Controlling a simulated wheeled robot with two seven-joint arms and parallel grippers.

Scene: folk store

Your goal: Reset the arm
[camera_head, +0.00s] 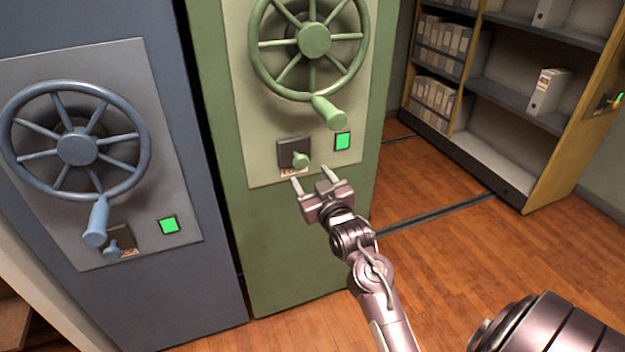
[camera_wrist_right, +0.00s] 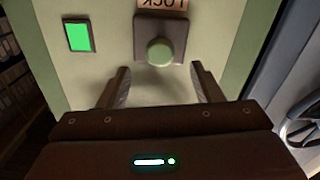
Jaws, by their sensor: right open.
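My right gripper (camera_head: 311,182) is open and empty in front of the green cabinet, just below its lock knob (camera_head: 301,160). In the right wrist view the two fingers of the gripper (camera_wrist_right: 160,85) stand apart, with the round green knob (camera_wrist_right: 160,52) ahead of the gap between them. The fingers do not appear to touch the knob. A plate reading LOCK shows beside the knob in the wrist view. My left gripper is not in view.
The green cabinet has a spoked handwheel (camera_head: 314,40) and a lit green indicator (camera_head: 342,141). A blue cabinet with its own handwheel (camera_head: 77,147) stands at left. Open shelving with binders (camera_head: 549,92) is at back right. Wooden floor (camera_head: 450,250) with dark rails lies between.

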